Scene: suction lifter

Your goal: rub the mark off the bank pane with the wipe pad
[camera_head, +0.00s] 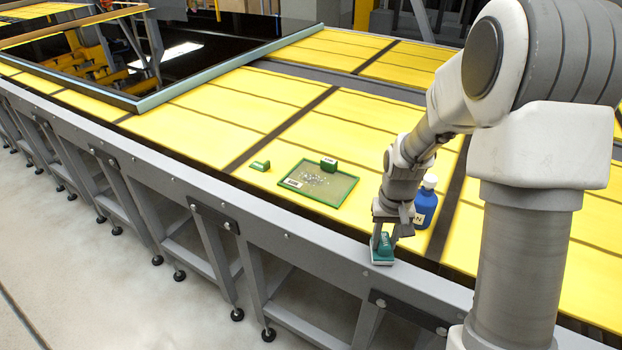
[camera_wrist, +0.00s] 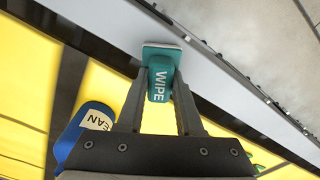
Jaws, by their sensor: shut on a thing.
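A flat green-framed panel (camera_head: 340,193) with pale specks and a label lies on the table left of my gripper; the label is too small to read. A large dark glass pane (camera_head: 205,60) lies farther back left. I cannot tell which is the bank pane, and no certain mark shows on the dark glass.
A blue bottle (camera_head: 425,206) with a white cap stands just behind my gripper; it also shows in the wrist view (camera_wrist: 84,128). A small green block (camera_head: 260,166) lies left of the panel, another (camera_head: 328,164) at its back edge. Yellow table (camera_head: 215,125) is clear farther left.

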